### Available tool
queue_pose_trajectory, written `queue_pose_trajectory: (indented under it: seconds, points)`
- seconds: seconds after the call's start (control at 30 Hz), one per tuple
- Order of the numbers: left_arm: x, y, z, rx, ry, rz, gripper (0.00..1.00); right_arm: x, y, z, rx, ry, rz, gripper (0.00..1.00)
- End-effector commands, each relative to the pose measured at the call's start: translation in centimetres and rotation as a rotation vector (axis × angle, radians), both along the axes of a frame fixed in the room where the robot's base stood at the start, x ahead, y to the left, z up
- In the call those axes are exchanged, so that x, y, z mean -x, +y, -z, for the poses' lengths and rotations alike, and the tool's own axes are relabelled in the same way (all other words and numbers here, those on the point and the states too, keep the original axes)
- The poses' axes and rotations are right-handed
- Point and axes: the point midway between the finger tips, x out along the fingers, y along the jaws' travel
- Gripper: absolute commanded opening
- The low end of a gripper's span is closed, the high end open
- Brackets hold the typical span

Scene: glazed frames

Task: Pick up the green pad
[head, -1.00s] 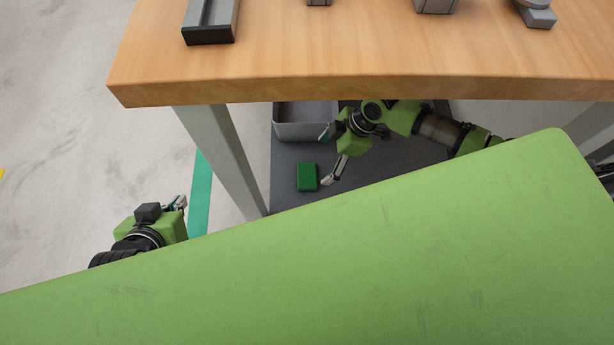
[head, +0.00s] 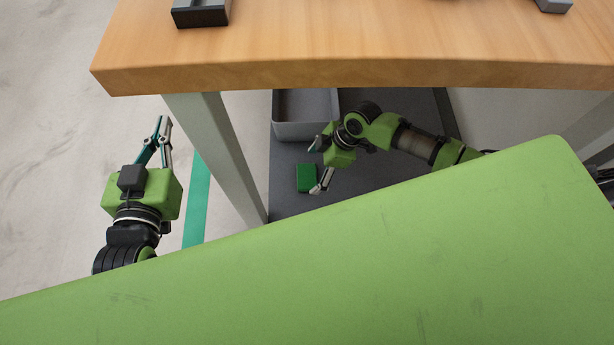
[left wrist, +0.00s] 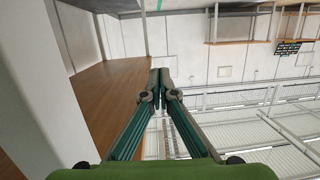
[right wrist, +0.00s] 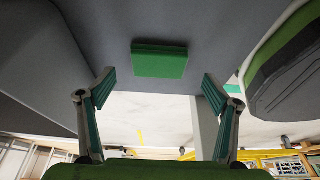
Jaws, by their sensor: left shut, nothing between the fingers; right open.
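The green pad (head: 306,178) lies on a dark grey surface under the wooden table. In the right wrist view the pad (right wrist: 160,60) shows beyond and between the fingertips, apart from them. My right gripper (head: 316,168) is open beside the pad, with its fingers around its right side in the head view; it is empty in the right wrist view (right wrist: 157,82). My left gripper (head: 163,126) is out to the left of the table leg, over the bare floor. Its fingertips meet with nothing between them in the left wrist view (left wrist: 160,80).
The wooden table (head: 350,72) overhangs the pad, and its leg (head: 213,145) stands left of it. A grey bin (head: 305,128) sits just behind the pad. My green body covers the lower part of the head view. The floor at left is clear.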

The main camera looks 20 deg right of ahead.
Motion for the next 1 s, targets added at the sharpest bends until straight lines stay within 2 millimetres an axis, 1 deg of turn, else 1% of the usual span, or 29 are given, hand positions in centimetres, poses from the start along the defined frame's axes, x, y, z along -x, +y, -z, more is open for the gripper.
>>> queue_pose_trajectory:
  seconds: [0.03, 0.23, 0.4, 0.5, 0.63, 0.87, 0.9, 0.97, 1.0]
  points:
    - [-0.3, -0.2, -0.7, 0.011, -0.044, 0.003, 0.00, -0.1, 0.3, 0.6, -0.001, 0.000, 0.000, 0.82]
    - [-0.7, -0.9, -4.6, 0.057, -0.221, 0.015, 0.00, -0.5, 0.8, 1.8, -0.001, 0.000, 0.000, 0.82]
    - [-0.5, -1.2, -7.7, 0.093, -0.361, 0.023, 0.00, -0.6, 1.2, 3.0, 0.000, 0.000, 0.000, 0.82]
    - [-0.3, -1.3, -9.0, 0.109, -0.421, 0.026, 0.00, -0.7, 1.4, 3.4, 0.000, -0.001, 0.000, 0.82]
    - [0.0, -1.4, -10.0, 0.120, -0.464, 0.028, 0.00, -0.7, 1.6, 3.7, 0.000, -0.001, 0.000, 0.82]
    - [0.0, -1.4, -10.2, 0.122, -0.470, 0.029, 0.00, -0.7, 1.6, 3.7, 0.000, -0.001, -0.001, 0.82]
    - [0.0, -1.4, -10.2, 0.122, -0.470, 0.029, 0.00, -0.7, 1.6, 3.7, 0.000, 0.000, -0.001, 0.79]
    - [0.0, -1.4, -10.2, 0.122, -0.470, 0.029, 0.00, -0.7, 1.6, 3.7, 0.000, 0.000, 0.000, 0.64]
    - [0.0, -1.4, -10.2, 0.122, -0.470, 0.029, 0.00, -0.7, 1.6, 3.7, 0.000, 0.000, 0.000, 0.53]
